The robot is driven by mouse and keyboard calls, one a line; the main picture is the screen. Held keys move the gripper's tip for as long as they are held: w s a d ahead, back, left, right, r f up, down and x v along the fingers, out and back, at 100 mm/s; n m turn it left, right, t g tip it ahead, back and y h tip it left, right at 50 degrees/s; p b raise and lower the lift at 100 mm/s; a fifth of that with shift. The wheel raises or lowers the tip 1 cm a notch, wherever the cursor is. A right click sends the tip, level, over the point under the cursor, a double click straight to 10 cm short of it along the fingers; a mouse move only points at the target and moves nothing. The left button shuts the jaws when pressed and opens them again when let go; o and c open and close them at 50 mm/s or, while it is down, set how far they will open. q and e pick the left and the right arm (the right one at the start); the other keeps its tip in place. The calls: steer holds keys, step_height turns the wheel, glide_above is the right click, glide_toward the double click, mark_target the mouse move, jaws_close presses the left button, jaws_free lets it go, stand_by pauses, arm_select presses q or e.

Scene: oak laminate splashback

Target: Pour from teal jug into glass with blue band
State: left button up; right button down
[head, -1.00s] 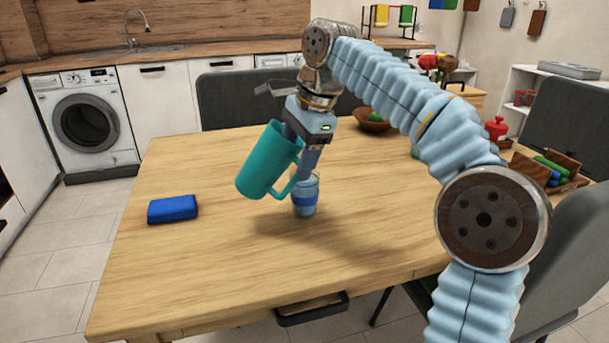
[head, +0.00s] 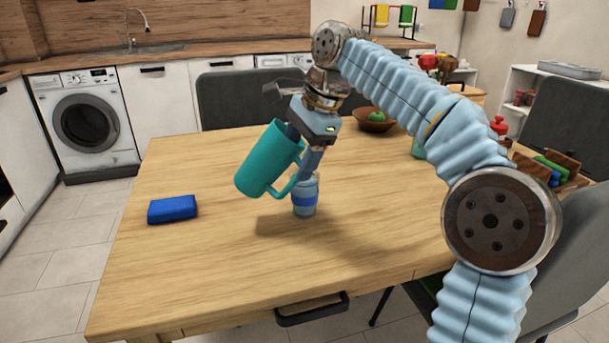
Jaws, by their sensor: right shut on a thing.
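The teal jug (head: 265,162) is in the air over the middle of the table, tilted with its open top toward the upper right or its side turned; I cannot tell whether anything flows from it. My right gripper (head: 300,172) is shut on the jug at its handle side, with the fingers partly hidden by the jug. The glass with blue band (head: 305,200) stands upright on the table, just right of and behind the jug's handle, its upper part partly covered by the gripper. My left gripper is not in view.
A blue block-like sponge (head: 172,209) lies on the table (head: 220,270) at the left. A brown bowl (head: 374,125) with green contents stands at the back. A wooden caddy (head: 548,170) is at the right edge. Chairs stand around the table. The table's front is clear.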

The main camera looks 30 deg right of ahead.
mark_target(273, 169)
steer(key=shift+s+d+f+t+y, duration=0.15)
steer(key=shift+f+t+y, duration=0.1)
steer(key=shift+f+y, duration=0.3)
steer(key=shift+w+d+f+t+y, duration=0.1)
steer(key=shift+f+t+y, duration=0.2)
steer(key=shift+y, duration=0.45)
stand_by(2.5)
steer(key=shift+y, duration=0.4)
stand_by(1.2)
steer(key=r+h, duration=0.1)
steer(key=a+g+h, duration=0.1)
steer(key=h, duration=0.1)
steer(key=shift+r, duration=0.35)
steer(key=shift+d+h, duration=0.25)
steer(key=shift+h, duration=0.05)
steer(key=shift+a+r, duration=0.1)
steer(key=shift+r, duration=0.1)
steer(key=w+a+f+g+h, duration=0.2)
steer(key=a+h, duration=0.3)
steer(key=h, duration=0.2)
steer(key=shift+w+a+f+n+g, duration=0.2)
steer(key=shift+a+f+n+g, duration=0.05)
steer(key=shift+a+n+g, duration=0.1)
